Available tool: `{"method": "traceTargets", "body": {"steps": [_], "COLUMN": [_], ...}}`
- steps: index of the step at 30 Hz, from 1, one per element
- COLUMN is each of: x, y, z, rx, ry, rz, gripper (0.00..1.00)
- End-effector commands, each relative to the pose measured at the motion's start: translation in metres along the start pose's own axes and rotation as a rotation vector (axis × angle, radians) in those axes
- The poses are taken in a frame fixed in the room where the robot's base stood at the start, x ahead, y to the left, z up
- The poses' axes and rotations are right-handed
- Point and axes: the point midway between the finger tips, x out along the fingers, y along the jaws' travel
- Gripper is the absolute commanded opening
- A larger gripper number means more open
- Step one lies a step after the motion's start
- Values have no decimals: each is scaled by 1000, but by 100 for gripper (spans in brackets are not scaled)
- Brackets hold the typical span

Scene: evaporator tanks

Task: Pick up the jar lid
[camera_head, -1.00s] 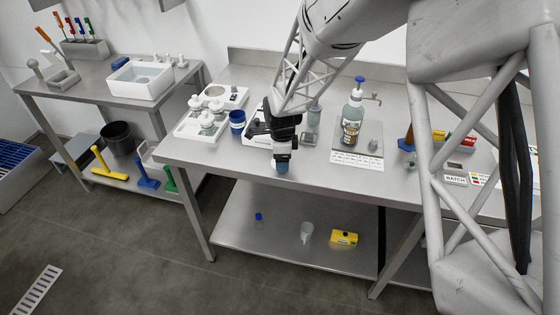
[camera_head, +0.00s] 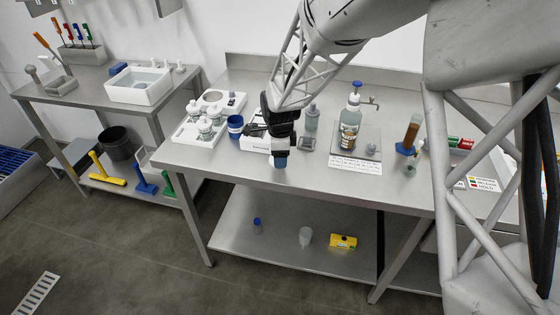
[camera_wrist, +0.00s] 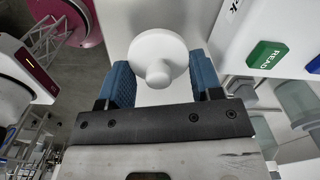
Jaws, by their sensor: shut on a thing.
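The jar lid (camera_wrist: 158,52) is a white round disc with a small knob, in the wrist view. It sits between the two blue fingers of my gripper (camera_wrist: 161,78), which is shut on it. In the head view my gripper (camera_head: 280,161) points down over the front part of the steel bench (camera_head: 230,168). The lid cannot be made out there. White lidded jars (camera_head: 205,122) stand in a white tray to the left of my gripper.
A blue tub (camera_head: 236,127) stands between the tray and my gripper. A pump bottle (camera_head: 350,122) and an amber cylinder on a blue base (camera_head: 411,136) stand to the right. The lower shelf holds a yellow box (camera_head: 343,241). The bench's front edge is close to my gripper.

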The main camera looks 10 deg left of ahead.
Motion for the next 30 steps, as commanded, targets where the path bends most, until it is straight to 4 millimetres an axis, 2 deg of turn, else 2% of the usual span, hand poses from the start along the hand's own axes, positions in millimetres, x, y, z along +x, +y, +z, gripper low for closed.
{"method": "traceTargets", "body": {"steps": [1, 8, 24, 30], "x": [-5, -7, -14, -16], "y": [2, 34, 116, 138], "z": [-1, -8, -28, -34], "rx": [0, 0, 0, 0], "ry": [0, 0, 0, 0], "rz": [0, 0, 0, 0], "gripper": [38, 38, 38, 38]}}
